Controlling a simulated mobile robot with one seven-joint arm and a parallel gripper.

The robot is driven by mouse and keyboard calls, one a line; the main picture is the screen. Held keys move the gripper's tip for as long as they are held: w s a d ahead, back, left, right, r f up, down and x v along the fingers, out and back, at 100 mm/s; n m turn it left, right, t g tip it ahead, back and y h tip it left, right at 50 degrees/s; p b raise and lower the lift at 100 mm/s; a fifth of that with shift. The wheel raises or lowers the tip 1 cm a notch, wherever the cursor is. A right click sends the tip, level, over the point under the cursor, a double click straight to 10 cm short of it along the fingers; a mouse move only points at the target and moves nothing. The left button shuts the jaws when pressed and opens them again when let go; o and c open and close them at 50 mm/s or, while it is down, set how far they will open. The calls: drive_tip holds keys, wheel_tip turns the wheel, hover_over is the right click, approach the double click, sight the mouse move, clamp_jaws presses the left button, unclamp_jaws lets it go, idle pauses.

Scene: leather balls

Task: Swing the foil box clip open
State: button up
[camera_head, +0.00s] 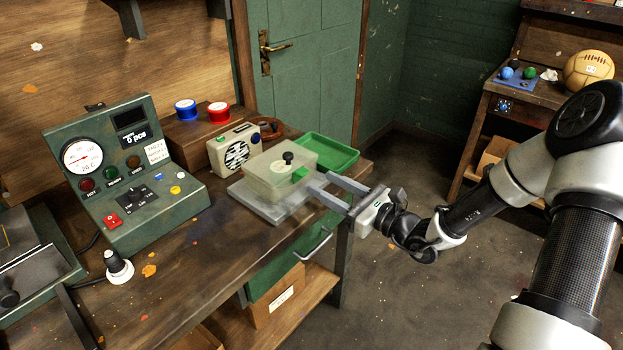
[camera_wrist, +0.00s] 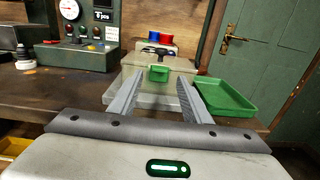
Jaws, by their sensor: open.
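The foil box (camera_head: 268,180) is a pale translucent box with a black knob on its lid. It sits on a grey base plate (camera_head: 262,207) near the bench's right end. Its green clip (camera_head: 299,174) is on the side facing my gripper. The clip also shows in the wrist view (camera_wrist: 158,73), centred ahead between my fingers. My gripper (camera_head: 322,185) is open, with nothing between its fingers. Its fingers point at the clip side of the box. I cannot tell whether a fingertip touches the box or clip.
A green tray (camera_head: 335,152) lies behind and right of the box. A white radio-like speaker (camera_head: 235,150) stands behind it, with blue and red spools (camera_head: 218,112) beyond. A green control panel (camera_head: 130,180) stands to the left. A drawer handle (camera_head: 314,243) juts out below the bench edge.

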sight(306, 174)
drive_tip(key=x, duration=0.5)
drive_tip(key=shift+w+a, duration=0.1)
drive_tip(key=shift+a, duration=0.05)
drive_tip(key=c, duration=1.1)
drive_tip(key=shift+o, duration=0.2)
